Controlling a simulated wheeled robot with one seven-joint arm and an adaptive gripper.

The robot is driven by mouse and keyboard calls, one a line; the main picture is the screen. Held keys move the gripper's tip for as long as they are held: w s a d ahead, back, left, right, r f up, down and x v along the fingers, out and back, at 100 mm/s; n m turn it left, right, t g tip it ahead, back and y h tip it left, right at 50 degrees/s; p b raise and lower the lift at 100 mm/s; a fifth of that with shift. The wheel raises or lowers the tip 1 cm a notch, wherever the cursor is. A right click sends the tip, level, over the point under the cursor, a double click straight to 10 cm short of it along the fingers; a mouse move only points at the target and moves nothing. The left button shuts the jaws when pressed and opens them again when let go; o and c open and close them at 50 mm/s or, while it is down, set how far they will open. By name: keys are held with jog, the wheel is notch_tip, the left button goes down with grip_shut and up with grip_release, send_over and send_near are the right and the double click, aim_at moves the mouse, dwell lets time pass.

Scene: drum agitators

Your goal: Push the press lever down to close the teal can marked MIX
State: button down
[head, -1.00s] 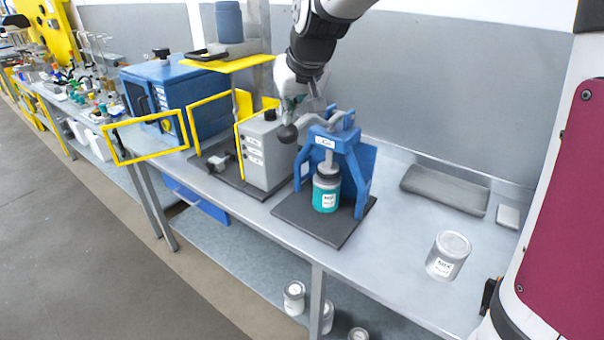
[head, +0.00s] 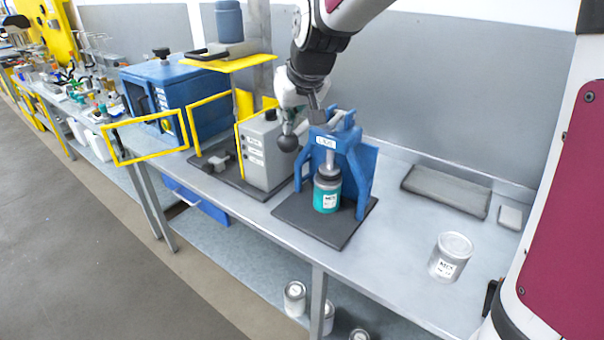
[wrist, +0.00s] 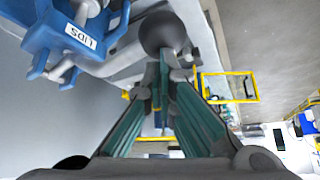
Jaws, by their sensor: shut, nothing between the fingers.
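The teal can (head: 326,199) stands upright on the dark base plate of the blue press (head: 357,170), under the press ram (head: 328,160). A grey top sits on the can; I cannot tell whether it is fully seated. The press lever ends in a dark ball knob (head: 288,144), left of the press frame. My gripper (head: 290,122) is shut and empty, pointing down just above the knob. In the wrist view the fingertips (wrist: 163,72) are close to the knob (wrist: 162,33); contact is hard to tell. Part of the lever is hidden behind the gripper.
A grey control box (head: 263,155) stands close to the left of the knob, with yellow frames beyond.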

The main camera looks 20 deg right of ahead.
aim_at(292, 139)
jog(key=shift+f, duration=0.15)
jog(key=shift+f+b, duration=0.3)
jog(key=shift+f, duration=0.8)
jog(key=shift+f+b, duration=0.45)
jog(key=shift+f, duration=0.55)
jog(key=shift+f+b, duration=0.55)
jog(key=shift+f, duration=0.35)
jog(key=shift+r, duration=0.15)
